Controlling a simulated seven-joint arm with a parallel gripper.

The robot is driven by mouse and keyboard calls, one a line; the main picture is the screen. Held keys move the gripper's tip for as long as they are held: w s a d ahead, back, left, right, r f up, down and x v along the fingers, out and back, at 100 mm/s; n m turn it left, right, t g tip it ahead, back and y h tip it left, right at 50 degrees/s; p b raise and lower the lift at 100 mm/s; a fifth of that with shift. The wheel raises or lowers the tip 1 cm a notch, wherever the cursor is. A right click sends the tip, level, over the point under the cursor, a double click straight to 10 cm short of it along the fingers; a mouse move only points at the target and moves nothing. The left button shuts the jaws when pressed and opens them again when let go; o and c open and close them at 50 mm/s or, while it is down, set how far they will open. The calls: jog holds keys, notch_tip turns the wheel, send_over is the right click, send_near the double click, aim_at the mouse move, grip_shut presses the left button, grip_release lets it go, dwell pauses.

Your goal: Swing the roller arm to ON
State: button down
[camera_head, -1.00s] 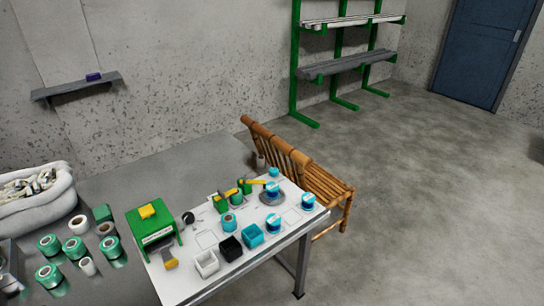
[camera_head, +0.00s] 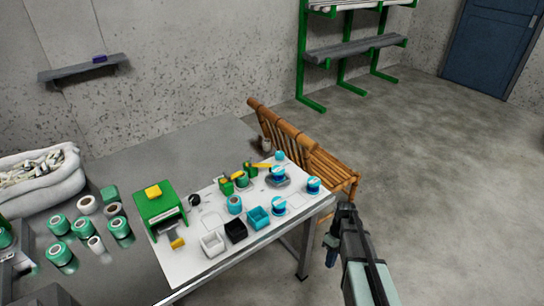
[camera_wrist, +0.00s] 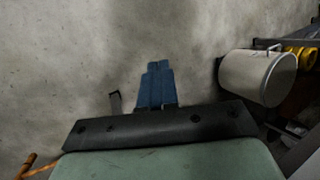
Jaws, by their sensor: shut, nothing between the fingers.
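Two green blocks with yellow bars stand at the back of the white table: one block (camera_head: 226,186) at the left, the other (camera_head: 250,169) to its right, its yellow bar (camera_head: 263,166) pointing right. The roller arm seems to be one of these bars; I cannot tell which, nor read any ON mark. My gripper (camera_head: 331,260) hangs off the table's right end, apart from everything on it. In the wrist view my blue fingers (camera_wrist: 155,85) are together, empty, over bare concrete.
The white table (camera_head: 190,274) carries blue-and-white spools (camera_head: 313,186), small bins (camera_head: 236,231) and a green box (camera_head: 159,212). A bamboo bench (camera_head: 325,166) stands behind its right end. A pale cylinder (camera_wrist: 258,77) is at right in the wrist view. Floor at right is clear.

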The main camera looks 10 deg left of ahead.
jog(key=w+a+r+n, duration=0.3)
jog(key=w+r+n, duration=0.2)
jog(key=w+r, duration=0.7)
jog(key=w+a+r+n, duration=0.35)
jog(key=w+r, duration=0.55)
jog(key=r, duration=0.4)
jog(key=w+a+r+n+t+h, duration=0.1)
jog(key=w+a+r+n, duration=0.2)
jog(key=w+a+n, duration=0.7)
jog(key=w+a+r+n+h, duration=0.1)
jog(key=w+a+r+n, duration=0.1)
jog(key=w+a+n, duration=0.85)
jog(key=shift+m, duration=0.4)
jog(key=x, duration=0.4)
jog(key=s+x, duration=0.1)
jog(key=x, duration=0.4)
jog(key=shift+s+a+f, duration=0.1)
jog(key=shift+a, duration=0.1)
jog(key=s, duration=0.3)
jog(key=shift+s+d+f, duration=0.15)
jog(key=shift+s+f, duration=0.05)
jog(key=shift+f, duration=0.1)
jog(key=shift+s, duration=0.35)
